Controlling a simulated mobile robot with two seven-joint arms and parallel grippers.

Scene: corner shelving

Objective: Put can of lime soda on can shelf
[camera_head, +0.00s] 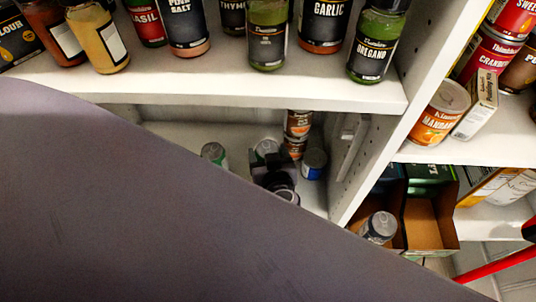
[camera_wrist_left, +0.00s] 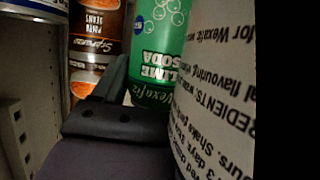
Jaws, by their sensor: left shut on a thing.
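The green can of lime soda (camera_wrist_left: 157,45) shows in the middle of the left wrist view, its label upside down in that picture. In the head view its silver top (camera_head: 266,147) stands over the lower white can shelf (camera_head: 178,132), among other cans. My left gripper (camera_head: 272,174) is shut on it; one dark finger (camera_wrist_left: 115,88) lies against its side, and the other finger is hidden. The can looks upright; whether its base touches the shelf is hidden. My left arm covers the lower left of the head view. My right gripper is not in view.
Brown pinto beans cans (camera_head: 298,124) and a blue can (camera_head: 313,163) stand right of the gripper. Another can (camera_head: 213,153) stands left. The spice shelf (camera_head: 200,88) is above, an upright panel (camera_head: 385,150) to the right. A cardboard box (camera_head: 432,228) sits beyond the panel.

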